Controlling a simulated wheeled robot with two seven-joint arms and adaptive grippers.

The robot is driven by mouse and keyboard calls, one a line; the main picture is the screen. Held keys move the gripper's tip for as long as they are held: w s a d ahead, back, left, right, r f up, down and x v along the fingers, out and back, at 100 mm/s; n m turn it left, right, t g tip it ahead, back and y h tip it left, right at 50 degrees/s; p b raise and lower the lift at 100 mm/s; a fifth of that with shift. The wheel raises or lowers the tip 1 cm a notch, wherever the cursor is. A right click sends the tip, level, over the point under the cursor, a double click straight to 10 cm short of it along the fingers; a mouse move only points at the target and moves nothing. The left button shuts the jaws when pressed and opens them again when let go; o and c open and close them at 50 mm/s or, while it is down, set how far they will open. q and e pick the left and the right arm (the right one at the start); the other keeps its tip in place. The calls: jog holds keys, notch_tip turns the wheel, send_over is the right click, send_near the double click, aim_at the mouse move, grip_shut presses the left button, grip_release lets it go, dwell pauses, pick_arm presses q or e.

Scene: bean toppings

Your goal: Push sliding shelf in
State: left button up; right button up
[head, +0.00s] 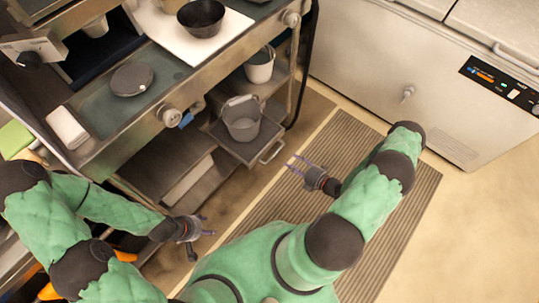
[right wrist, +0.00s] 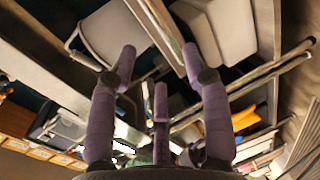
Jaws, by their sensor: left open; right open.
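The sliding shelf (head: 228,146) is pulled out from the lower part of the metal counter, with a bar handle (head: 271,153) on its front edge. A grey metal bucket (head: 242,120) stands upright on it. My right gripper (head: 298,164) is open and empty, with its purple fingers a short way in front of the handle, to its right in the head view. The right wrist view also shows its spread fingers (right wrist: 155,85), with nothing between them. My left gripper (head: 206,226) is open and empty, low and to the left, over the floor and apart from the shelf.
Another bucket (head: 260,66) stands on a shelf behind. The counter top holds a black bowl (head: 201,17), a round dark lid (head: 131,79) and a white box (head: 67,127). A white freezer (head: 400,70) is at the upper right. A ribbed mat (head: 345,150) covers clear floor.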

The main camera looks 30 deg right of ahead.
aim_at(276, 154)
jog(key=b+x, duration=0.2)
jog(key=x, duration=0.8)
jog(key=shift+w+a+b, duration=0.1)
jog(key=shift+a+b, duration=0.1)
jog(key=shift+b, duration=0.2)
grip_shut()
